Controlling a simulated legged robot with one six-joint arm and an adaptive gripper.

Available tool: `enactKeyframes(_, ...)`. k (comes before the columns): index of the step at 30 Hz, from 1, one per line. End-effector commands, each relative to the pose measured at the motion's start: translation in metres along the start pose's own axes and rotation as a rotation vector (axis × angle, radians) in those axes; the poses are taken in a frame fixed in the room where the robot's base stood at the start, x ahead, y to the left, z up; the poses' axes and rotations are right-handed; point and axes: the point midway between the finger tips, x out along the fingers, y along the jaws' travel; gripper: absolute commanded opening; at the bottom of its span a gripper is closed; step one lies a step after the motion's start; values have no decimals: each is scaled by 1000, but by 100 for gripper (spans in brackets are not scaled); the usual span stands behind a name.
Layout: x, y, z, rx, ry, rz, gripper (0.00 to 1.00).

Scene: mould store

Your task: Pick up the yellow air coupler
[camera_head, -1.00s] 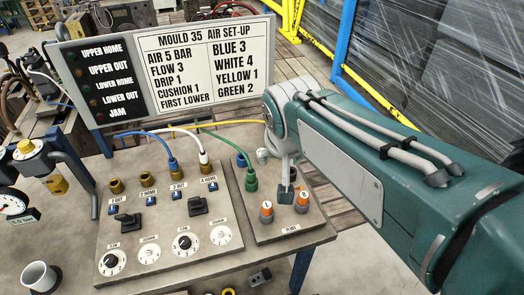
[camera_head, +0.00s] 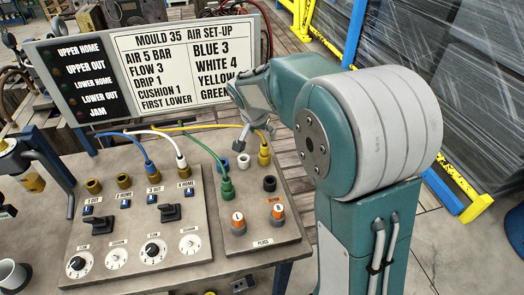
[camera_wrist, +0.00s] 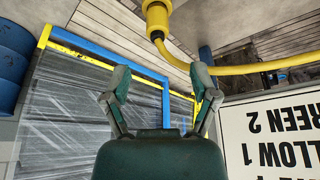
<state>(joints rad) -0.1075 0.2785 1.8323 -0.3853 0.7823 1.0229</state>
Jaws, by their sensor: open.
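The yellow air coupler (camera_head: 264,155) stands upright in a port at the back right of the small plug block (camera_head: 262,232), with a yellow hose from its top. In the wrist view the coupler (camera_wrist: 157,17) is at the top edge, centred between the finger lines but beyond the tips. My gripper (camera_head: 257,133) is above and just behind it, pointing down, fingers spread and empty. The open fingers also show in the wrist view (camera_wrist: 160,78). No contact with the coupler is visible.
A blue coupler (camera_head: 148,169) and a white coupler (camera_head: 181,162) sit on the left panel. A green coupler (camera_head: 227,188) stands on the plug block, near blue, white and black ports. The set-up board (camera_head: 180,62) stands close behind my gripper. Yellow hose crosses nearby.

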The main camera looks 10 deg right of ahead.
Motion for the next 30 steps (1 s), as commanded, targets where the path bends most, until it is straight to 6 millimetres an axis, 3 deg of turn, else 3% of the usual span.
enactKeyframes(8,26,-4,9,-4,1,7,76)
enactKeyframes(15,61,-4,15,-3,1,5,76)
enactKeyframes(24,68,-1,13,0,1,1,76)
enactKeyframes(25,67,-2,13,0,2,1,72)
enactKeyframes(30,67,-4,14,-3,3,3,0)
